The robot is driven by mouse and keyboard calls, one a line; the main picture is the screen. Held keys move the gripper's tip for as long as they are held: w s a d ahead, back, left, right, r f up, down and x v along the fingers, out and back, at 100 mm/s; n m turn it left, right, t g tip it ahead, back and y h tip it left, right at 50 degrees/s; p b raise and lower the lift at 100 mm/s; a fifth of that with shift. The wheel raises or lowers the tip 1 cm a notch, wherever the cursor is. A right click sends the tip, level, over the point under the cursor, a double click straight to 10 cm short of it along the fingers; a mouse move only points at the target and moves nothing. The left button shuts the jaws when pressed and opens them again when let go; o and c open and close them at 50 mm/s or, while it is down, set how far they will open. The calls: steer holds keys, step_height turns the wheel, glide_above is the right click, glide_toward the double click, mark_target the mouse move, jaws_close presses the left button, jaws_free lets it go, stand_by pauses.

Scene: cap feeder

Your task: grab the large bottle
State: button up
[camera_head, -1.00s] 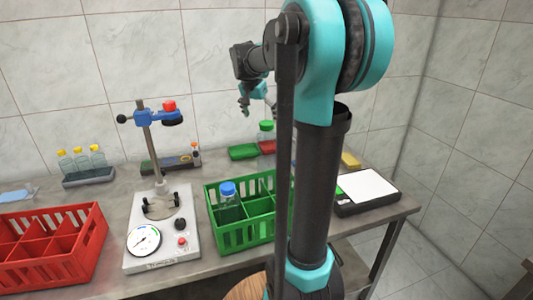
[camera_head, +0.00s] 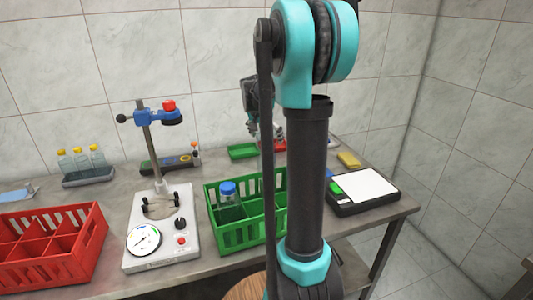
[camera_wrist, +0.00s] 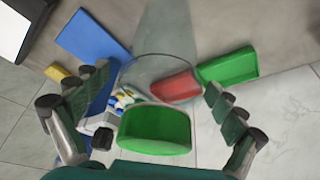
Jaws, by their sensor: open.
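In the wrist view, a large green cap (camera_wrist: 155,130) shows close up between my spread fingers. A clear rounded outline (camera_wrist: 160,70) beyond it looks like the glass body of the large bottle. My gripper (camera_wrist: 148,120) is open, one finger on each side of the cap, with gaps to both. In the head view my gripper (camera_head: 252,128) is at the back of the bench near the green and red trays. The green-capped bottle is mostly hidden there by my gripper and arm. A different bottle with a blue cap (camera_head: 228,188) stands in the green crate (camera_head: 247,238).
A green tray (camera_head: 243,151) and red tray (camera_head: 272,146) lie at the back. A gauge stand (camera_head: 160,240), red crate (camera_head: 60,270), several yellow-capped bottles (camera_head: 82,160) and a black device with a white sheet (camera_head: 362,190) share the bench. Several small pieces (camera_wrist: 125,98) lie beside the cap.

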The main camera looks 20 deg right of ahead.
steer(key=shift+c, duration=0.2)
steer(key=c, duration=1.9)
